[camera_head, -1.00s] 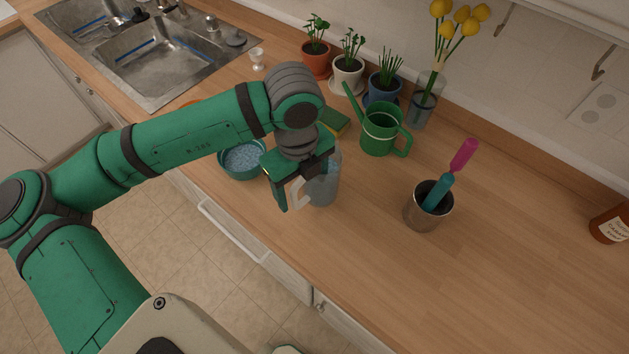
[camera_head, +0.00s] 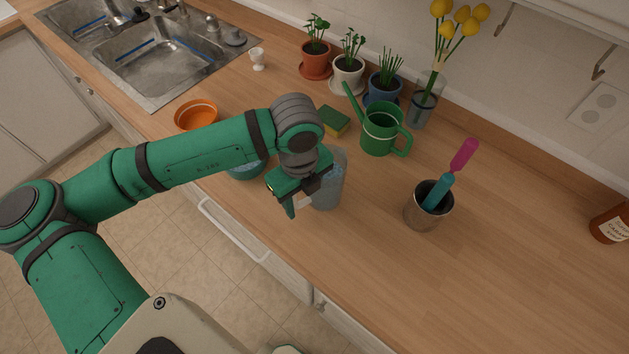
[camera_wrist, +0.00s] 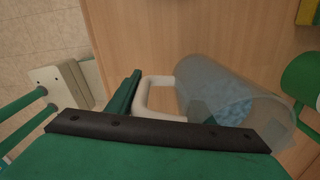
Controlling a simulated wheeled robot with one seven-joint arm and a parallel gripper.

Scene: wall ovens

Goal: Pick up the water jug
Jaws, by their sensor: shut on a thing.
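The water jug (camera_head: 331,185) is a translucent grey pitcher with bluish contents and a white handle. It appears upright on the wooden counter; I cannot tell whether its base is clear of the surface. My gripper (camera_head: 298,203) is at the jug's left side, shut on its handle, with the fingers hiding most of the handle in the head view. In the wrist view the jug (camera_wrist: 225,98) lies right of a dark green finger, and its white handle (camera_wrist: 145,98) reaches toward that finger. The exact finger contact is hidden.
A green watering can (camera_head: 379,133) and a sponge (camera_head: 334,121) stand behind the jug. A metal cup with utensils (camera_head: 424,211) is to the right. A teal bowl (camera_head: 246,171) and an orange bowl (camera_head: 196,114) are to the left. The counter's front right is clear.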

